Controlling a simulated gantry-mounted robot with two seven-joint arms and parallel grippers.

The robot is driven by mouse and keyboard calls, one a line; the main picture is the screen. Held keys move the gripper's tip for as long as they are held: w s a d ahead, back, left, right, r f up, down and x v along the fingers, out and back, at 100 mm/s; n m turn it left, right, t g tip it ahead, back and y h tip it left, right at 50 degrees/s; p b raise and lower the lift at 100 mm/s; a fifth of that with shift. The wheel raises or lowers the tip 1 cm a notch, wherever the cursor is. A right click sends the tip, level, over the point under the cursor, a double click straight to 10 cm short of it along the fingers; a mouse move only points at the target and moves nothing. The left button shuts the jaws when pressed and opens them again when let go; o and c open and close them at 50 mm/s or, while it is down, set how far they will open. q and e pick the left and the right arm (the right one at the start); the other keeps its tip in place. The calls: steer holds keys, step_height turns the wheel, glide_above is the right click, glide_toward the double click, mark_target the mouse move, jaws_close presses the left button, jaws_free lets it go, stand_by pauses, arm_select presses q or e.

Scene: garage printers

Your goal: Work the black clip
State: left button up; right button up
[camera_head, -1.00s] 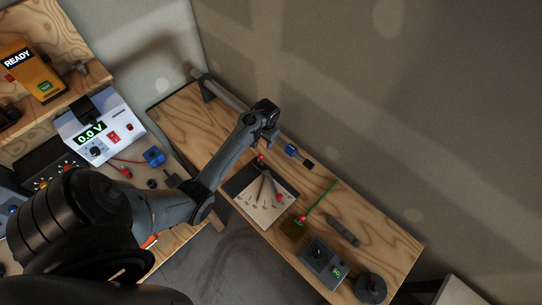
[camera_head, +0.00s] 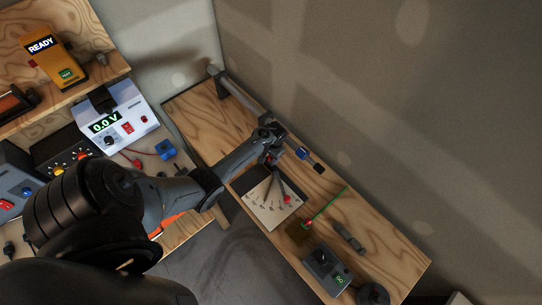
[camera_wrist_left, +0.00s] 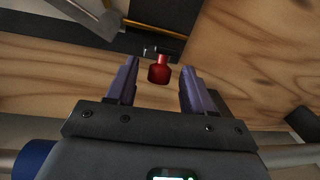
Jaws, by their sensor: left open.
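My left gripper (camera_head: 270,158) is open over the back edge of a dark board with a white sheet (camera_head: 270,208) on the wooden bench. In the left wrist view, a red knob-like piece (camera_wrist_left: 159,70) sits between the open fingers (camera_wrist_left: 155,80), with a gap on both sides. A small black part (camera_wrist_left: 162,53) adjoins the red piece at its far end; I cannot tell for certain that it is the black clip. In the head view the gripper hides this spot. My right gripper is not in view.
A grey bar (camera_head: 238,92) runs along the back of the wooden bench (camera_head: 195,115). A blue-and-black tool (camera_head: 308,158), a green rod (camera_head: 328,206) and a grey box (camera_head: 325,269) lie to the right. A power supply (camera_head: 120,122) stands at left.

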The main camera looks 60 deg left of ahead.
arm_select(q)
jaws_close()
steer(key=shift+w+f+g, duration=0.1)
steer(key=shift+w+g, duration=0.1)
steer(key=shift+g, duration=0.2)
stand_by(0.4)
jaws_free()
